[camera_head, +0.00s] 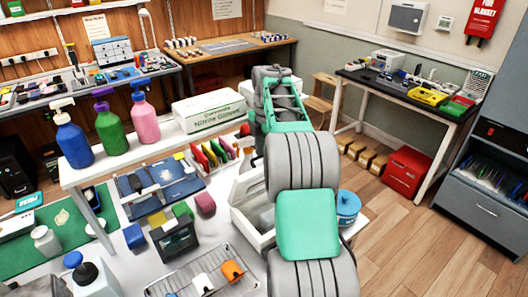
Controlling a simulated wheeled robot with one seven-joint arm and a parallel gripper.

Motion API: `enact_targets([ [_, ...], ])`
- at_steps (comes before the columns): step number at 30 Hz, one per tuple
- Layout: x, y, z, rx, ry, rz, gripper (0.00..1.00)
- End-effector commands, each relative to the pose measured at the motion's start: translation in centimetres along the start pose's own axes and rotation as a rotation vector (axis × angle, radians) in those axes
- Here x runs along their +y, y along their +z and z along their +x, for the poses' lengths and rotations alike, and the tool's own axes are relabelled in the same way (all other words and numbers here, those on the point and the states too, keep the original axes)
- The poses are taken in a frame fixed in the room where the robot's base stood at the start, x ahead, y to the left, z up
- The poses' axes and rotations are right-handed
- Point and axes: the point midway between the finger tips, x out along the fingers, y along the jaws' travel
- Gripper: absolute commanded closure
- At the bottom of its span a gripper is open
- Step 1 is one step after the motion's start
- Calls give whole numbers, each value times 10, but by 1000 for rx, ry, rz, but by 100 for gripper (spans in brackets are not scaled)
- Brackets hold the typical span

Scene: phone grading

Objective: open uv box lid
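A white box (240,221), which looks like the UV box, stands on the white table just left of my arm. A pale panel rises at its back, and a light grey hollow shows inside its near part. My arm covers its right side, so I cannot tell how far its lid is raised. My grey and green arm reaches up across the middle of the view and bends over at the top, beyond the box. My gripper's fingers are hidden behind the arm, so their opening and any contact with the box do not show.
A blue lidded pot (347,207) stands right of my arm. A wire rack (215,262) and a dark framed device (177,241) sit left of the box. Coloured folders (213,153) and a nitrile glove box (209,110) stand behind. Wooden floor (420,240) is clear at right.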

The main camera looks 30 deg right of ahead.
Motion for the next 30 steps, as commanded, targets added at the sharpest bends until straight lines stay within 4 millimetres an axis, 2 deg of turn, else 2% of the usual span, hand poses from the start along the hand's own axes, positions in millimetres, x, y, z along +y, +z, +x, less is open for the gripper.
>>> enact_targets([
  [5, 0, 1, -2, -1, 2, 1, 67],
  [8, 1, 1, -11, -2, 4, 2, 67],
  [15, 1, 1, -64, -2, 2, 1, 67],
  [18, 0, 1, -77, 0, 0, 2, 67],
  [27, 0, 0, -78, 0, 0, 1, 67],
  [30, 0, -5, -81, 0, 6, 17, 76],
])
